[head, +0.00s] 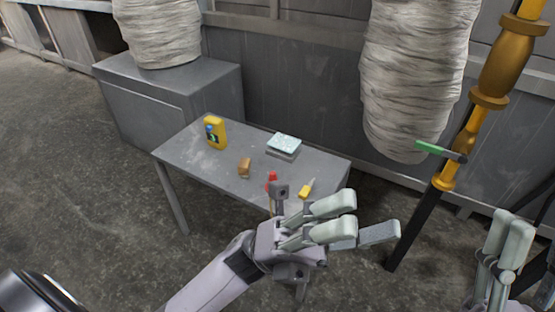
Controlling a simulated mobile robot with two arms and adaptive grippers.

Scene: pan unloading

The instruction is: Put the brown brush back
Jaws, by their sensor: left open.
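A small brown block-like object (244,167), which looks like the brown brush, stands on the grey table (185,156) near its front middle. Its bristles are too small to tell. My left gripper (366,218) is open and empty, in front of and to the right of the table's front edge, apart from the brown object. Its arm comes in from the lower left and hides part of the table's front right corner. My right gripper (508,238) is at the lower right edge, partly cut off; its opening is unclear.
On the table are a yellow container (215,133), a pale blue-topped stack (284,144), a red item (272,176) and a yellow-handled tool (305,191). A yellow and black post (460,145) with a green bar (432,147) stands at right. Wrapped columns (415,80) hang behind.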

